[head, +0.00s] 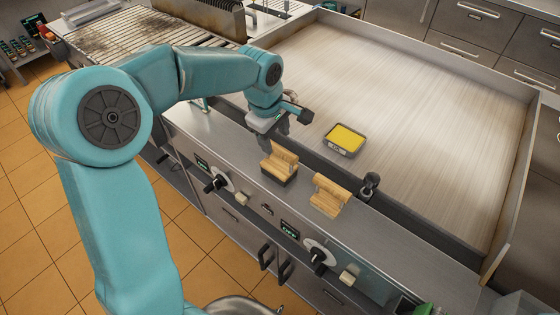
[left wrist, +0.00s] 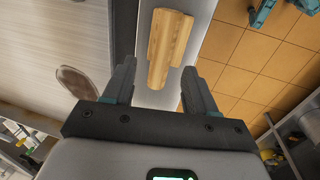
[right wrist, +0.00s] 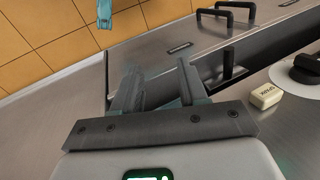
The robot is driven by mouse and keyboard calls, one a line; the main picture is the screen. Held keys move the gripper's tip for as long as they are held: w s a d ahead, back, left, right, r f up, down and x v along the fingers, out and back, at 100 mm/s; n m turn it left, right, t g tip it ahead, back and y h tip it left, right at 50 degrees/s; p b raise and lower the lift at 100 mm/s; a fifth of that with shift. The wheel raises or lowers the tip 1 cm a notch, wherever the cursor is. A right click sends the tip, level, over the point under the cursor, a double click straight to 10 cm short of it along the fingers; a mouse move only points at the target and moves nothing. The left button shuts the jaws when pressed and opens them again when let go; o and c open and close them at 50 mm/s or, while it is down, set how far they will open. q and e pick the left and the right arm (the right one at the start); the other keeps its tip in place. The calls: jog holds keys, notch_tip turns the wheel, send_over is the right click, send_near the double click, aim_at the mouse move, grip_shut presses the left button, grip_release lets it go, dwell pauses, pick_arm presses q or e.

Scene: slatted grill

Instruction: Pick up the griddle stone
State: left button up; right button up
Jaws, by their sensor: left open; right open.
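Two wooden-handled blocks lie on the steel ledge in front of the griddle. The nearer one to my left gripper (head: 275,132) has a dark base under its wooden top and looks like the griddle stone (head: 281,164). The second wooden block (head: 328,195) lies to its right. My left gripper is open and empty, just above and behind the dark-based block. In the left wrist view a wooden piece (left wrist: 168,45) shows ahead of the open fingers, apart from them. My right gripper (right wrist: 157,70) is open and empty, seen only in the right wrist view, before a steel front panel.
A yellow-filled tray (head: 345,140) sits on the griddle's front edge behind the ledge. A small dark upright fitting (head: 371,184) stands right of the blocks. Knobs (head: 217,183) stick out of the front panel.

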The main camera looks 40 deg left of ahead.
aim_at(278, 148)
pick_arm(q)
jog(key=shift+f, duration=0.35)
jog(key=shift+s+d+f, duration=0.1)
jog(key=shift+s+f, duration=0.05)
jog(key=f+p, duration=0.1)
jog(key=f, duration=0.1)
jog(key=w+f, duration=0.1)
jog(key=f, duration=0.2)
jog(key=shift+w+d+p, duration=0.15)
jog(key=shift+p, duration=0.25)
jog(key=shift+d+r, duration=0.1)
jog(key=shift+d, duration=0.05)
grip_shut()
